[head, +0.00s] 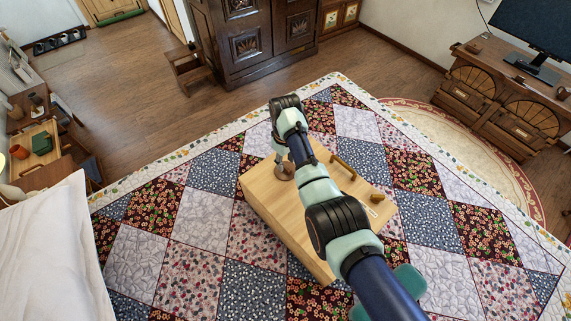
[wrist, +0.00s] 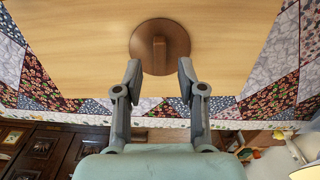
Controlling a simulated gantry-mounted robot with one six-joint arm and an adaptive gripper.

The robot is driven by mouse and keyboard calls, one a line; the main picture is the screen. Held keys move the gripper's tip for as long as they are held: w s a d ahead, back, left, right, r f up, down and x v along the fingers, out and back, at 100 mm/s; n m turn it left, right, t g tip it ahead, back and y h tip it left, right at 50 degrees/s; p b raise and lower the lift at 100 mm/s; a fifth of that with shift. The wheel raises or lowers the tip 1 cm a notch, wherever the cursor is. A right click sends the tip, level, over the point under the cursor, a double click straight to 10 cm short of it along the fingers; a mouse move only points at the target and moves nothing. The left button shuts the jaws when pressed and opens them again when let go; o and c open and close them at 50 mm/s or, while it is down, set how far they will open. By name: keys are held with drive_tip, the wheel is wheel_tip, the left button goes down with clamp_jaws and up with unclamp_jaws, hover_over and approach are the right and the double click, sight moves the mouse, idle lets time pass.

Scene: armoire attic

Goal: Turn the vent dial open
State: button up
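The vent dial (wrist: 174,35) is a round brown disc with a raised straight grip bar (wrist: 159,50) across it. It is on the pale wooden face of a box (wrist: 70,50); the box also shows in the head view (head: 262,190). In the wrist view the bar runs up and down the picture. My gripper (wrist: 159,70) is open, its two grey fingertips apart on either side of the bar's lower end, with visible gaps to the bar. I cannot tell how far the tips are from the disc's surface. In the head view my arm covers part of the box.
A brass bar handle (head: 343,165) and a small knob (head: 377,197) are on the box, right of my arm. The box stands on a patchwork rug (head: 190,225) with free room around it. A dark armoire (head: 240,40) stands behind, a desk (head: 500,95) at right.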

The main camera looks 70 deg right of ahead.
sight(285, 167)
wheel_tip(285, 167, up, 9)
drive_tip(key=shift+r, duration=0.15)
drive_tip(key=shift+w, duration=0.1)
idle(0.5)
drive_tip(key=w+a+r+n+t+h+p, duration=0.1)
drive_tip(key=w+a+t, duration=0.35)
drive_tip(key=a, duration=0.85)
drive_tip(key=w+a+r+n+t+h, duration=0.1)
drive_tip(key=w+a+n+t+h, duration=0.1)
drive_tip(key=w+a, duration=0.85)
drive_tip(key=s+a+r+t+y, duration=0.1)
drive_tip(key=s+a+r+t, duration=0.1)
drive_tip(key=a, duration=0.5)
drive_tip(key=s+a+r+n+t+y, duration=0.1)
drive_tip(key=s+a+r+t, duration=0.1)
drive_tip(key=s+a+r, duration=0.3)
drive_tip(key=s+a+r+t+y+p, duration=0.1)
drive_tip(key=s+a+r+t, duration=0.1)
drive_tip(key=a, duration=0.8)
drive_tip(key=shift+s+r+n, duration=0.3)
drive_tip(key=shift+s+r, duration=0.55)
drive_tip(key=shift+s, duration=0.4)
